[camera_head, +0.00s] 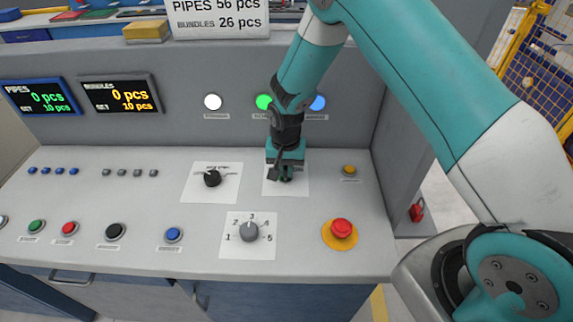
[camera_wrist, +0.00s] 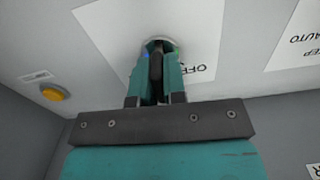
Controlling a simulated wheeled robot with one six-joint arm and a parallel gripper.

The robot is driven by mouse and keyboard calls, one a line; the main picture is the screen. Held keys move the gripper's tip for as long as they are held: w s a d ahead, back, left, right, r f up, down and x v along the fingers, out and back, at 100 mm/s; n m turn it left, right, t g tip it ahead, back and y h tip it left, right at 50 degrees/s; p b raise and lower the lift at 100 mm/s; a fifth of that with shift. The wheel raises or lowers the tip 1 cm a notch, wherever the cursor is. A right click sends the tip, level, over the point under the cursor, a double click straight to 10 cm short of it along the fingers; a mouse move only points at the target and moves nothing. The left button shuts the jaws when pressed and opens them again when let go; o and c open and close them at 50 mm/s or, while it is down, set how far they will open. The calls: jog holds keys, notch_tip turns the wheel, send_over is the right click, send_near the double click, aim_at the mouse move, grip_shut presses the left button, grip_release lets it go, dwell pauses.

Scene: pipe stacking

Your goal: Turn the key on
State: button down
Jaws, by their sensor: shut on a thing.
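My gripper (camera_head: 286,172) points down at the white label plate (camera_head: 300,185) of the key switch, right of centre on the grey control panel. In the wrist view, my gripper (camera_wrist: 157,72) is shut on the dark key (camera_wrist: 156,66), one finger on each side of it. The key stands in a round switch (camera_wrist: 158,43) on the white plate, where the letters "OFF" show in part. In the head view, my gripper mostly hides the key. I cannot tell the key's exact turn position.
A black selector knob (camera_head: 212,178) is just left of my gripper, and a grey numbered dial (camera_head: 249,231) is in front. A red emergency button (camera_head: 341,229) and a small yellow button (camera_head: 349,170) are to the right. White, green and blue lamps line the back wall.

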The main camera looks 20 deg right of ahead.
jog(key=shift+m, duration=2.1)
jog(key=m, duration=0.3)
jog(key=shift+m, duration=0.3)
jog(key=c, duration=1)
grip_release()
jog(key=shift+r, duration=0.1)
